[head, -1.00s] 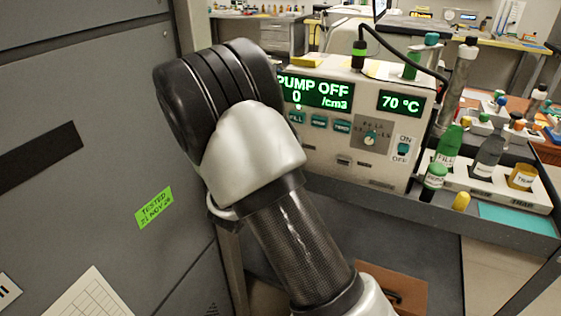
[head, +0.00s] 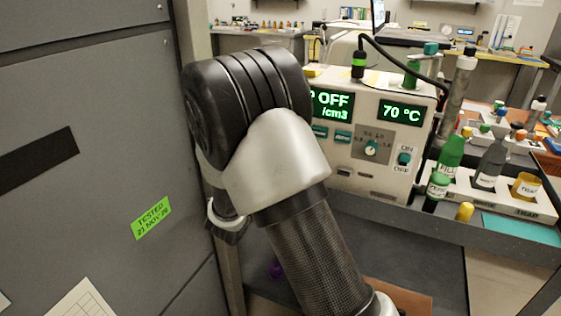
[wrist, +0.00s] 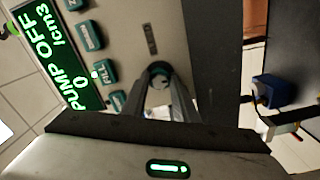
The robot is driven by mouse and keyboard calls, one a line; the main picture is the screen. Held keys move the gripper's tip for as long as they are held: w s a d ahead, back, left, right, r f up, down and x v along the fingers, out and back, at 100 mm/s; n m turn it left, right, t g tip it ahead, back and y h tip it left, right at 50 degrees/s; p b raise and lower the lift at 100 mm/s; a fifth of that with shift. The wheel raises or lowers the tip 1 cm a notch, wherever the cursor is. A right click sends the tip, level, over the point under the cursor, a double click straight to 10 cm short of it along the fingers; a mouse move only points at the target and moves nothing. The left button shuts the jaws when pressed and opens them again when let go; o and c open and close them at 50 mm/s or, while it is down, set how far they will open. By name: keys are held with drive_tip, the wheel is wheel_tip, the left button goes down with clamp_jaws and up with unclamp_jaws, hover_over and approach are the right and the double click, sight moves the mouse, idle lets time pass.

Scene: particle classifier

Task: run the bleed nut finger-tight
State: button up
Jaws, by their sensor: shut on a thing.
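The classifier (head: 350,165) stands on the bench with its display reading pump off and 70 °C in the head view. In the wrist view its front panel (wrist: 125,35) is seen turned on its side. My gripper (wrist: 160,82) reaches to the panel, its two fingers converging on a small round dark-teal nut (wrist: 157,68), which looks like the bleed nut. The fingers partly cover it. I cannot tell how far it is threaded. In the head view my arm hides the gripper and the left part of the classifier.
Right of the classifier, a white rack (head: 500,198) holds a green bottle (head: 449,158), a grey bottle (head: 489,165) and a yellow jar (head: 525,186). A large grey cabinet (head: 90,180) is close on the left.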

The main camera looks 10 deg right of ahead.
drive_tip(key=shift+a+f, duration=0.2)
drive_tip(key=o, duration=1.1)
drive_tip(key=shift+s, duration=0.1)
drive_tip(key=shift+c, duration=0.2)
drive_tip(key=shift+r, duration=0.1)
drive_tip(key=p+v, duration=0.1)
drive_tip(key=v, duration=1.6)
drive_tip(key=shift+s+p, duration=0.15)
drive_tip(key=shift+p, duration=0.2)
drive_tip(key=shift+r, duration=0.1)
